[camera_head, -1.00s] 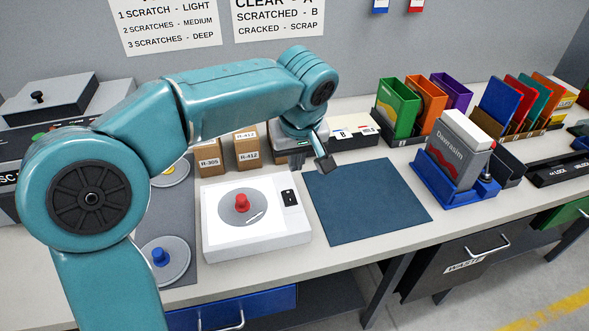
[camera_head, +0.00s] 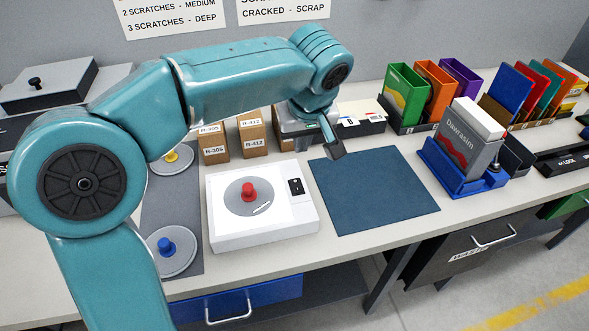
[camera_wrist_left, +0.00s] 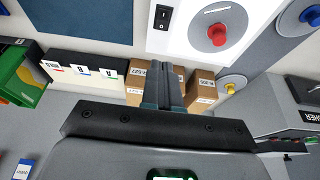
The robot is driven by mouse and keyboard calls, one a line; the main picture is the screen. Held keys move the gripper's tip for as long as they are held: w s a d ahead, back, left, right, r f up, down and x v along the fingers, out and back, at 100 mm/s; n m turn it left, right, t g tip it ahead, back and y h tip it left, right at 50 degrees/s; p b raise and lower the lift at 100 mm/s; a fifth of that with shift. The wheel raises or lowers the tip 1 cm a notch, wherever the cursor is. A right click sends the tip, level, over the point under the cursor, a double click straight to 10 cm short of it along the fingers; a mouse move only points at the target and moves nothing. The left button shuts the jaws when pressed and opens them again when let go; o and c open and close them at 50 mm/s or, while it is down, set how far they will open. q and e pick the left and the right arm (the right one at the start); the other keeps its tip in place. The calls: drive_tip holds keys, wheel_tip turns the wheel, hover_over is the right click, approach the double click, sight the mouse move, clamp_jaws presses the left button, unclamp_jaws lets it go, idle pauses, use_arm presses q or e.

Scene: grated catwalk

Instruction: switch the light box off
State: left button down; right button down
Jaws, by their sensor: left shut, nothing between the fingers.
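The light box (camera_head: 222,232) is a white box on the bench with a bright white top. A grey disc (camera_head: 240,207) with a red knob (camera_head: 249,192) sits on that top. Its black rocker switch (camera_head: 295,187) is at the right of the top; in the left wrist view the switch (camera_wrist_left: 162,17) shows at the top edge, beyond the fingertips. My left gripper (camera_head: 338,151) is shut and empty. It is above the back of the bench, behind and to the right of the switch, apart from it. The left wrist view shows its closed fingers (camera_wrist_left: 164,78). My right gripper is not in view.
A blue mat (camera_head: 370,195) lies right of the light box. Cardboard boxes (camera_head: 252,135) stand behind it. A grey mat with blue (camera_head: 165,246) and yellow (camera_head: 171,156) knobbed discs lies left. A blue holder (camera_head: 455,175) with a grey box stands right of the blue mat.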

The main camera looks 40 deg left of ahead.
use_arm(q)
approach(296, 181)
drive_tip(key=x, duration=0.5)
drive_tip(key=shift+a, duration=0.15)
drive_tip(key=shift+w+f, duration=0.1)
drive_tip(key=shift+f, duration=0.65)
